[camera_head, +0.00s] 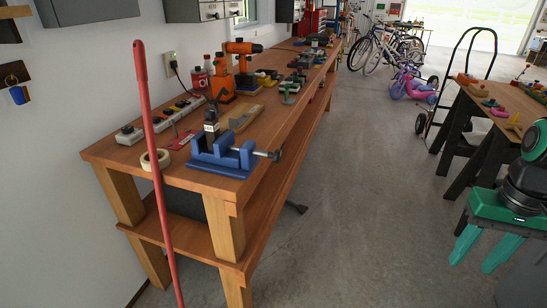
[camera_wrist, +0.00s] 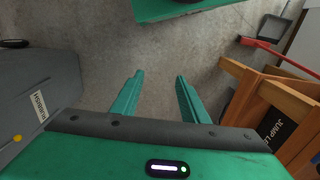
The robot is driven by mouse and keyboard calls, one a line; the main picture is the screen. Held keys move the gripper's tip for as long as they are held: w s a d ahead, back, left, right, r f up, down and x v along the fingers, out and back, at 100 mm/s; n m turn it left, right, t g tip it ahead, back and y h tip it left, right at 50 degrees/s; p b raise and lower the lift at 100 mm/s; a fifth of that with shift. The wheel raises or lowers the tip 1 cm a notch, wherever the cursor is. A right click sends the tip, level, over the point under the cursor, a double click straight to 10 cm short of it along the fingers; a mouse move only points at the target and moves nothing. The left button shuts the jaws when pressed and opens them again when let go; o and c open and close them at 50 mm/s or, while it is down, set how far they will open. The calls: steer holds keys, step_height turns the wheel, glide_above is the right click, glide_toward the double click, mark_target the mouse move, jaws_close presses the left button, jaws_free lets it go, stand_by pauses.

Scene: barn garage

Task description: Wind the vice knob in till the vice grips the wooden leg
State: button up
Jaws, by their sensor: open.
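The blue vice (camera_head: 222,154) sits on the near end of the long wooden workbench (camera_head: 180,176). Its metal screw and dark knob (camera_head: 274,155) stick out to the right past the bench's front edge. No separate wooden leg can be clearly made out between the jaws; the jaw gap is too small to judge. My green gripper (camera_head: 471,266) is at the lower right, well away from the vice across the floor, with its fingers pointing down. In the wrist view my gripper (camera_wrist: 160,76) is open and empty over bare concrete; the vice is not in that view.
A red pole (camera_head: 157,170) stands before the bench's near end. A tape roll (camera_head: 155,160), power strip (camera_head: 160,120) and orange drill (camera_head: 243,62) are on the bench. A second table (camera_head: 490,110) stands at right, near my arm. The floor (camera_head: 350,200) between is clear.

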steer(key=w+a+f+n+y, duration=0.1)
steer(key=w+a+f+n, duration=0.25)
steer(key=w, duration=0.25)
steer(key=w+a+f+n+y, duration=0.1)
steer(key=w+a+f+n, duration=0.1)
steer(key=w+a+n, duration=0.25)
steer(key=n+t+y, duration=0.6)
steer(key=n+y, duration=0.4)
steer(key=y, duration=0.5)
glide_toward(280, 157)
steer(key=a, duration=0.1)
steer(key=x, duration=1.1)
steer(key=shift+w+d+f, duration=0.1)
steer(key=shift+w, duration=0.1)
steer(key=c, duration=0.8)
